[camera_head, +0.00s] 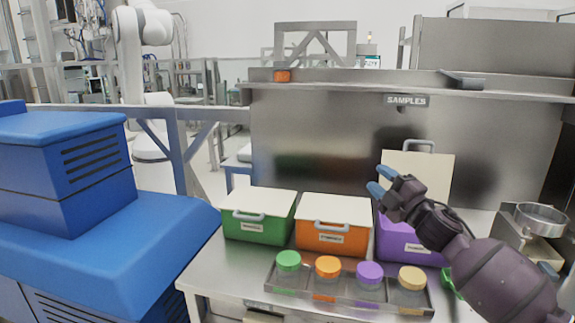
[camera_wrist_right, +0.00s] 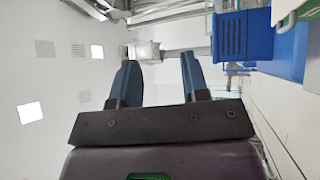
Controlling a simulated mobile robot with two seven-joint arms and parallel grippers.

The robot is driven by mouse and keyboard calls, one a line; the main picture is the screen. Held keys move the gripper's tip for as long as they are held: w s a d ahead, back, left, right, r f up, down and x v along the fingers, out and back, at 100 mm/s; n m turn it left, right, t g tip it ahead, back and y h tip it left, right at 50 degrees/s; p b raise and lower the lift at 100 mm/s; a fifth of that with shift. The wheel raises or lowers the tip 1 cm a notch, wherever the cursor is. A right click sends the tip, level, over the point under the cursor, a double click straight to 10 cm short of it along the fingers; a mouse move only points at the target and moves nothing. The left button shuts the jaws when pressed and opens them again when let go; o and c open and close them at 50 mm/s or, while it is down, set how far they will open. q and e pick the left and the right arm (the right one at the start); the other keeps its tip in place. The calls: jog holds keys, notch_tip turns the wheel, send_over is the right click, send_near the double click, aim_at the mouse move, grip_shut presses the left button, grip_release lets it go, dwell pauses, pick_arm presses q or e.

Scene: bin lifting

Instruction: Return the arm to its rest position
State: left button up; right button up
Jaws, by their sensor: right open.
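My right gripper (camera_head: 381,180) is raised at the right of the head view, in front of the upright cream lid (camera_head: 432,170) of the purple bin (camera_head: 395,243). Its two blue fingers are apart with nothing between them. In the right wrist view the gripper (camera_wrist_right: 158,62) also shows its fingers spread and empty. My purple right forearm comes in from the lower right and hides part of the purple bin. My left gripper is not in view.
A closed green bin (camera_head: 247,232) and a closed orange bin (camera_head: 330,240) stand left of the purple bin. In front is a clear tray (camera_head: 268,285) of jars with coloured lids. A metal sieve (camera_head: 541,215) is at right. A blue machine (camera_head: 80,240) stands left.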

jog(key=s+d+f+m+g+h, duration=0.1)
jog(key=s+f+m+h, duration=0.2)
jog(key=s+f+m, duration=0.35)
jog(key=s+d+f+m+h, duration=0.1)
jog(key=s+f+m+h, duration=0.2)
jog(key=f, duration=0.7)
jog(key=s+f+m+g+h, duration=0.1)
jog(key=s+f+m+h, duration=0.1)
jog(key=s+f+m, duration=0.5)
jog(key=s+d+f+m+g+h, duration=0.1)
jog(key=s+d+f+m+g, duration=0.1)
jog(key=s+f, duration=0.7)
jog(key=s+d+f+m+g+h, duration=0.2)
jog(key=s+f, duration=0.7)
jog(key=s, duration=0.6)
jog(key=shift+f+m+g, duration=0.35)
jog(key=shift+f+g, duration=0.05)
jog(key=shift+g, duration=0.1)
jog(key=shift+s, duration=0.1)
